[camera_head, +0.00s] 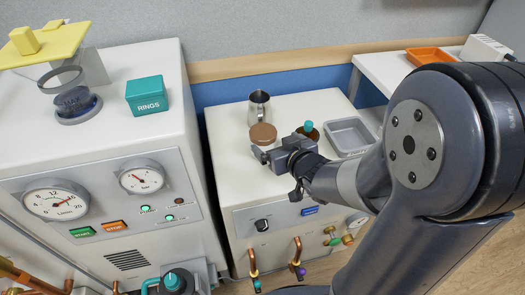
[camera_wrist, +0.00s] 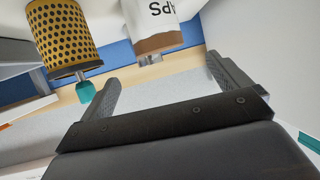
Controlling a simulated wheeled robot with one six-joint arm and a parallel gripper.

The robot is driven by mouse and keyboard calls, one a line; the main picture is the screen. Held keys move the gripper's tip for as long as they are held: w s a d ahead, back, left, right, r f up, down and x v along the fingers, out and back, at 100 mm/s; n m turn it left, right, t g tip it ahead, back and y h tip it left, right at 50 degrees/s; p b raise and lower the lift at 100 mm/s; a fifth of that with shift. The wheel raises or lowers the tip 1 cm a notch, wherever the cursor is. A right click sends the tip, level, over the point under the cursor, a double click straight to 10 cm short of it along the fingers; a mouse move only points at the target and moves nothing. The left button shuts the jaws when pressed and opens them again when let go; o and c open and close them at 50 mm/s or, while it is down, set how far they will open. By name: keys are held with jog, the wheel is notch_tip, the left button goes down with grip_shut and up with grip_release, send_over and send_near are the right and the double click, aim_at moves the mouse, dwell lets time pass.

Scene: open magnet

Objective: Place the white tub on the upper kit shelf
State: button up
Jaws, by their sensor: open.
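The white tub (camera_wrist: 160,12) shows in the wrist view, appearing upside down, with a brown lid and dark letters ending in "APS". In the head view I see its brown lid (camera_head: 263,133) on top of the middle white cabinet; the gripper hides part of its body. My gripper (camera_head: 281,144) is open and empty, close beside the tub on its near side. In the wrist view the two fingers of my gripper (camera_wrist: 163,72) are apart, with the tub beyond them. A white shelf (camera_head: 380,72) stands at the back right; I cannot tell whether it is the upper kit shelf.
A metal mug (camera_head: 259,106) stands behind the tub. A yellow perforated canister (camera_wrist: 63,38) with a teal knob is beside it. A grey tray (camera_head: 350,137) lies to the right. An orange tray (camera_head: 430,56) is on the white shelf. A teal RINGS box (camera_head: 147,95) sits on the left cabinet.

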aim_at(266, 136)
jog(key=shift+d+f+b, duration=0.1)
jog(key=shift+b, duration=0.2)
jog(key=b+x, duration=0.1)
jog(key=x, duration=0.9)
jog(key=shift+w+f+b, duration=0.25)
jog(key=shift+w+b, duration=0.05)
jog(key=shift+b, duration=0.05)
jog(key=c, duration=1.2)
notch_tip(266, 136, up, 10)
jog(key=p, duration=0.4)
jog(key=shift+s, duration=0.1)
